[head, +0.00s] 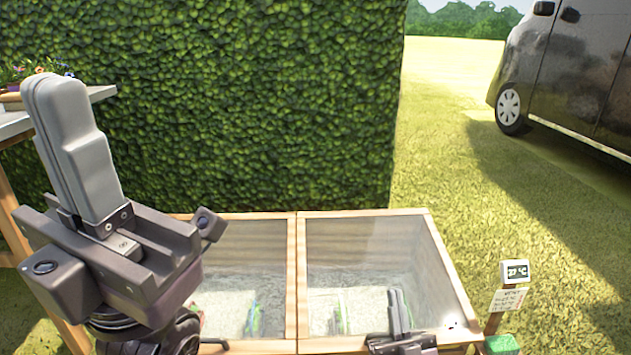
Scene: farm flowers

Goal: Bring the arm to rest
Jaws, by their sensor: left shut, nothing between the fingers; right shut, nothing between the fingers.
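My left gripper (62,95) is raised large and close on the left side of the head view, its grey fingers pointing up and pressed together with nothing between them. It stands in front of the hedge and hides part of the table behind it. My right gripper (397,300) is low in the view, in front of the right-hand pane of the wooden frame. Its fingers also point up, shut and empty. Most of the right arm is below the picture edge.
A wooden cold frame (297,285) with two clear panes stands ahead; blurred green items show inside. A tall hedge (250,100) rises behind it. A table (100,93) with flowers (40,70) is at left. A thermometer sign (515,271) stands right; a dark van (570,75) is beyond. Grass lies open at right.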

